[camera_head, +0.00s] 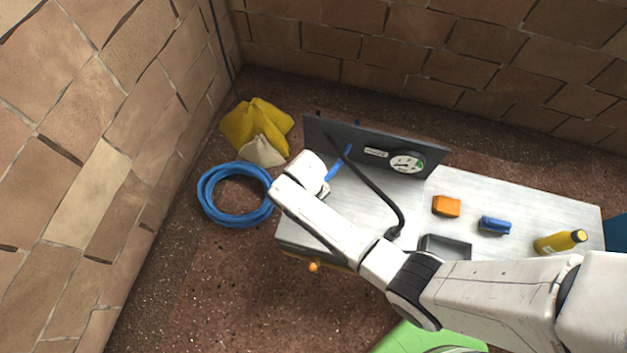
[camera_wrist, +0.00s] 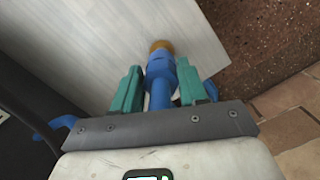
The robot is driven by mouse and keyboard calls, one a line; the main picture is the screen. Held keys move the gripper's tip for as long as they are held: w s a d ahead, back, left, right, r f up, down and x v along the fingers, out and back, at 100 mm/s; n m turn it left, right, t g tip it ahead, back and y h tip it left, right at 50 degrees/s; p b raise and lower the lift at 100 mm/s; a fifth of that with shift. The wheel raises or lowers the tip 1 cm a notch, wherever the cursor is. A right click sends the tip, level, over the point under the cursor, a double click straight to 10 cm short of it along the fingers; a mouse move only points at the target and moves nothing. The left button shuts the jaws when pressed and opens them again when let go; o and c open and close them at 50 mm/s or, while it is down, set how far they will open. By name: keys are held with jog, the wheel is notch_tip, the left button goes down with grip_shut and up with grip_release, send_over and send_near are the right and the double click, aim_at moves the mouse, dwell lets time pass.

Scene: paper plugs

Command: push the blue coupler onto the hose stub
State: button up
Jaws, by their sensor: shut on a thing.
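My gripper (camera_wrist: 158,95) has teal fingers, shut on the blue coupler (camera_wrist: 160,72) in the wrist view. The coupler is a stepped blue cylinder pointing away from my wrist. A brownish-orange round end (camera_wrist: 161,46) shows at its far tip; I cannot tell whether that is part of the coupler or the hose stub. In the head view the gripper is hidden behind my white arm, at the left end of the bench near the grey panel. I cannot make out a separate hose stub in either view.
The bench (camera_head: 560,205) carries a grey panel (camera_head: 335,140) with a gauge (camera_head: 407,163), a black hose (camera_head: 375,190), an orange block (camera_head: 446,206), a blue block (camera_head: 495,225), a grey tray (camera_head: 445,246) and a yellow bottle (camera_head: 560,241). A coiled blue hose (camera_head: 208,200) lies on the floor.

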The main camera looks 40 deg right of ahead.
jog(key=shift+f+b, duration=1.5)
jog(key=shift+f, duration=0.6)
dwell(0.6)
jog(key=o, duration=1.2)
jog(key=shift+c, duration=0.2)
jog(key=shift+r, duration=0.15)
jog(key=shift+r+p, duration=2.7)
jog(key=shift+p, duration=0.15)
notch_tip(320, 180, up, 11)
jog(key=w+p, duration=0.1)
jog(key=shift+w+f, duration=0.15)
jog(key=shift+f, duration=0.05)
